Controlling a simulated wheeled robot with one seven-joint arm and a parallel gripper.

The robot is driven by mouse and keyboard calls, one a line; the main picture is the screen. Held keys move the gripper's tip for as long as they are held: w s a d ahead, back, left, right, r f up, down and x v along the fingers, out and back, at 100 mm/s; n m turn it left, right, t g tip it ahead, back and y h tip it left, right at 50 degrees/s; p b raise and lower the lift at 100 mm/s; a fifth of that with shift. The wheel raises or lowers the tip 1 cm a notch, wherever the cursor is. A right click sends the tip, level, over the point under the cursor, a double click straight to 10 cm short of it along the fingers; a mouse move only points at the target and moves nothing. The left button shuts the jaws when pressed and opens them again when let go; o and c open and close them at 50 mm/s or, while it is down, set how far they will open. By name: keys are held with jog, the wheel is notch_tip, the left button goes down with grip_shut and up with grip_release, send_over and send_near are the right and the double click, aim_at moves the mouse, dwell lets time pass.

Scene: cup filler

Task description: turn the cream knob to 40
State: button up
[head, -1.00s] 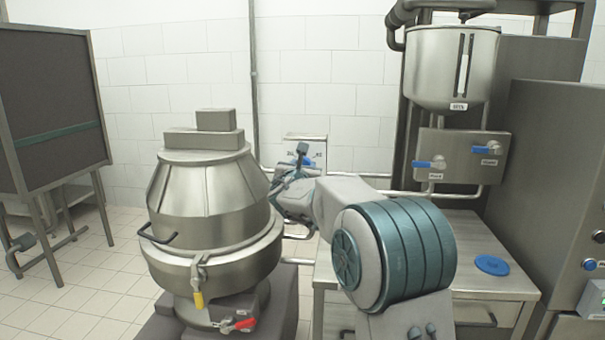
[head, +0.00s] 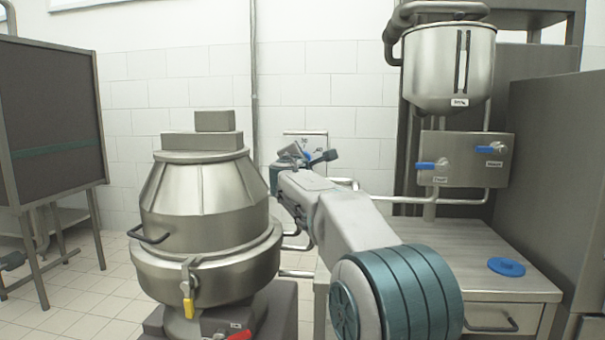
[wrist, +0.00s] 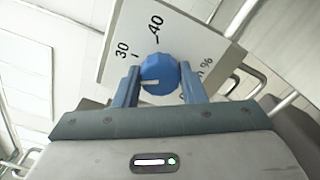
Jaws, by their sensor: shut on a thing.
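A round blue knob (wrist: 159,73) with a white pointer mark sits on a white dial plate (wrist: 182,38) in the wrist view. The plate carries the figures 30 and 40 with ticks, and part of a % label. The pointer mark faces left in the picture, on the side of 30 away from 40. My gripper (wrist: 159,84) is shut on the blue knob, one blue finger on each side.
A large steel vessel (head: 205,205) stands close left of my arm. A steel table (head: 450,255) with a blue disc (head: 506,267) is at the right. A hopper (head: 449,70) and a valve panel (head: 466,160) with blue handles are above it. Pipes run below the plate.

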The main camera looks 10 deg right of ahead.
jog(key=shift+f+m+b, duration=0.15)
jog(key=shift+m+b, duration=4.85)
jog(key=shift+m, duration=3.8)
jog(key=o, duration=1)
jog(key=b+v, duration=0.4)
jog(key=v, duration=0.9)
jog(key=shift+s, duration=0.35)
